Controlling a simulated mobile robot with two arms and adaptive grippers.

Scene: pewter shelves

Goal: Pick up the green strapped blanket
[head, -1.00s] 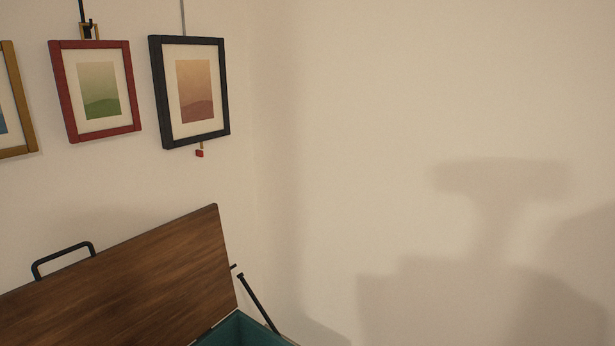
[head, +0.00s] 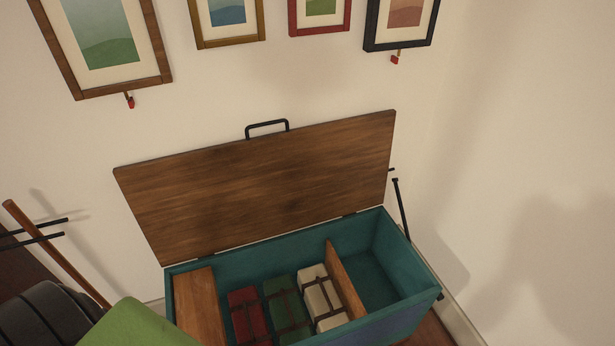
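The green strapped blanket (head: 287,306) lies in the middle compartment of an open teal chest (head: 400,302), bound with dark straps. A red strapped blanket (head: 249,318) is on its left and a cream strapped blanket (head: 321,298) on its right, both close beside it. The lower ends of the blankets are partly cut off by the frame or the chest's front wall. Neither of my grippers shows in the head view.
The chest's wooden lid (head: 262,190) stands open against the wall, held by a dark stay (head: 402,210). A wooden divider (head: 345,280) borders an empty right compartment. A wooden panel (head: 200,308) covers the left end. A green object (head: 138,326) and a dark rounded object (head: 45,318) are at lower left.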

